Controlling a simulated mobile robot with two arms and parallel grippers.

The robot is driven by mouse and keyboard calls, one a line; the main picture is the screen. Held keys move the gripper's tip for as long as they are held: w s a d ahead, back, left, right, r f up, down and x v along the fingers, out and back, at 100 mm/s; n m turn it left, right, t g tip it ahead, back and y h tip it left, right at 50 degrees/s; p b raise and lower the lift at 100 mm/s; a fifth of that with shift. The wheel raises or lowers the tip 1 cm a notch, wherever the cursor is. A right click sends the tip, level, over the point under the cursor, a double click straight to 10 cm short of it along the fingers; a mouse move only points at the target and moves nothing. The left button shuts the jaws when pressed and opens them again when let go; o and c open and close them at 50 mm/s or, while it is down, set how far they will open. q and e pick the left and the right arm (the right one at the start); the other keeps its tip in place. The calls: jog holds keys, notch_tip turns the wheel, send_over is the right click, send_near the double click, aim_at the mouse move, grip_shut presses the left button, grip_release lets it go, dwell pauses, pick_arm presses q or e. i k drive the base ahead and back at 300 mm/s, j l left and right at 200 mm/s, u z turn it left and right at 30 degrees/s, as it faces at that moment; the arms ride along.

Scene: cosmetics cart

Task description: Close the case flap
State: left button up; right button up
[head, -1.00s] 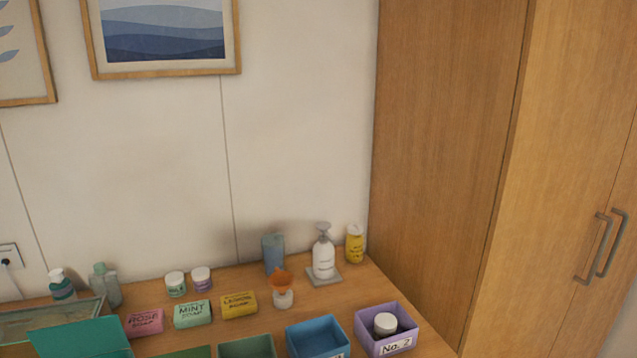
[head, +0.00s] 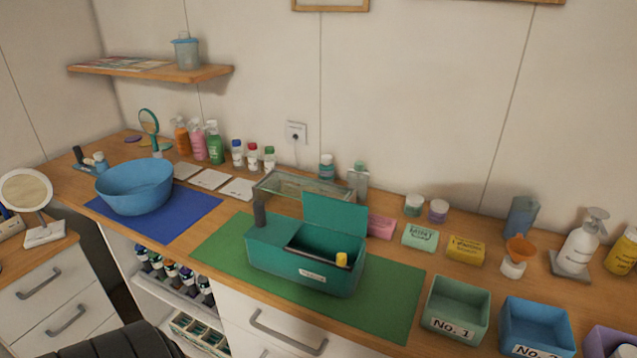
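A teal case (head: 285,263) stands on a green mat (head: 390,300) on the wooden counter. Its flap (head: 335,222) is open, standing up at the back right of the case. The right part of the case is open at the top, and a yellow-capped item (head: 341,260) and a dark bar show at the opening. A dark upright post (head: 260,208) rises at the case's left back. Neither of my grippers is in view.
A blue bowl (head: 135,187) sits on a blue mat left of the case. A glass-topped tray (head: 300,188) is behind it. Soap boxes stand behind to the right, with open bins (head: 455,308) at the front right. The green mat's right part is clear.

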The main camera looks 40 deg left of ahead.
aim_at(332, 213)
jog(key=u, duration=1.5)
jog(key=k+l+u, duration=0.1)
